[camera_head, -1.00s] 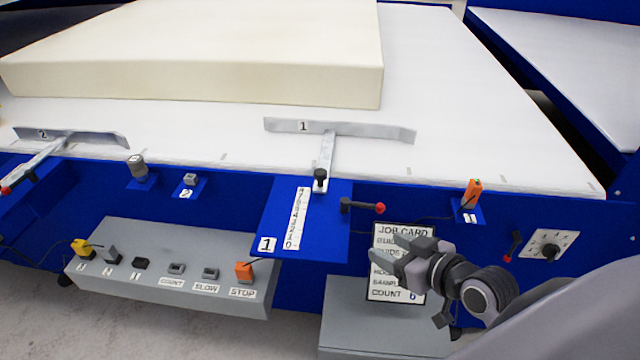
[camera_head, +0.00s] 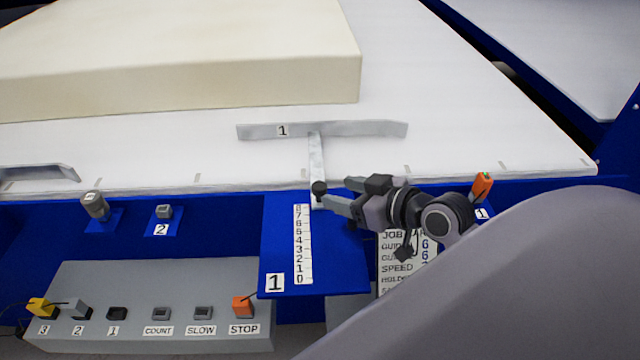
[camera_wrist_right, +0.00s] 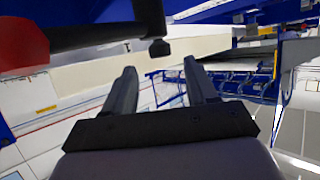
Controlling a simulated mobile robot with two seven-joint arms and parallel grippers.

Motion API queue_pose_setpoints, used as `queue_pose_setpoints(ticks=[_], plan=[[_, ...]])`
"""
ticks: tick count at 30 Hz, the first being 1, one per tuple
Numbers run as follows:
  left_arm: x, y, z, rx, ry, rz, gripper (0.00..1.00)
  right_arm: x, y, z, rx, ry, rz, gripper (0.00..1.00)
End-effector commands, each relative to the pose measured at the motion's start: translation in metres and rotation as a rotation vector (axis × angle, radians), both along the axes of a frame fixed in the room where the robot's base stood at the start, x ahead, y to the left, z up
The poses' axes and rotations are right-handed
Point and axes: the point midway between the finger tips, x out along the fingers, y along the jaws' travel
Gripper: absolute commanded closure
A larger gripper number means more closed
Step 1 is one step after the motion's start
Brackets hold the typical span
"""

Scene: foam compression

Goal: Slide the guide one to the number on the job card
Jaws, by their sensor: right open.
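Guide one (camera_head: 350,130) is a grey metal T-shaped bar marked 1, lying on the white bed with its stem toward me. The stem's near end reaches the top of the number scale (camera_head: 302,245), around 7 to 8, on a blue plate. A black knob (camera_head: 319,187) stands on the stem. My right gripper (camera_head: 338,193) is open beside that knob, its fingertips very near it; contact is unclear. In the right wrist view a black rod end (camera_wrist_right: 159,47) shows just beyond the open fingers (camera_wrist_right: 160,85). The job card (camera_head: 408,262) is partly covered by my arm; 6s are readable.
A large cream foam block (camera_head: 180,60) lies on the bed behind the guide. A grey button box (camera_head: 150,300) stands lower left. An orange-topped switch (camera_head: 482,187) is at the right edge. A red handle (camera_wrist_right: 20,45) is close in the wrist view.

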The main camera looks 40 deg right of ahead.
Motion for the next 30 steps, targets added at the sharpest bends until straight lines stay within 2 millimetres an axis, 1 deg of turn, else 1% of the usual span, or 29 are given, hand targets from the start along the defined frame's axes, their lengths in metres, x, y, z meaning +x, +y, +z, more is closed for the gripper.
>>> queue_pose_setpoints(ticks=[1,6,12,17,23,24,26,27,29,30], plan=[[0.0,0.0,0.0,0.0,0.001,-0.001,1.0,0.007,0.002,-0.002,0.003,-0.002,0.0,0.43],[-0.001,-0.001,-0.001,0.0,0.001,-0.001,1.0,0.028,0.007,-0.011,0.003,-0.002,0.0,0.43],[0.0,-0.001,-0.001,-0.001,0.001,0.0,1.0,0.045,0.011,-0.019,0.0,-0.001,0.0,0.43],[0.0,-0.001,-0.001,-0.001,0.001,0.001,1.0,0.051,0.012,-0.021,-0.001,-0.001,0.0,0.43],[0.0,0.0,-0.001,-0.001,0.0,0.001,1.0,0.051,0.012,-0.021,-0.002,0.0,0.001,0.43],[0.0,0.0,-0.001,-0.001,0.0,0.001,1.0,0.051,0.012,-0.021,-0.001,0.0,0.0,0.46],[0.0,0.0,-0.001,0.0,0.0,0.001,1.0,0.051,0.012,-0.021,-0.001,0.0,0.0,0.66],[0.0,0.0,-0.001,0.0,0.0,0.001,1.0,0.051,0.012,-0.021,-0.001,0.0,0.0,0.79],[0.0,0.0,-0.001,-0.001,0.0,0.002,1.0,0.05,0.012,-0.021,-0.001,0.0,0.0,0.98],[0.0,0.0,-0.001,0.0,0.0,0.001,1.0,0.05,0.012,-0.021,-0.001,0.0,0.0,1.0]])
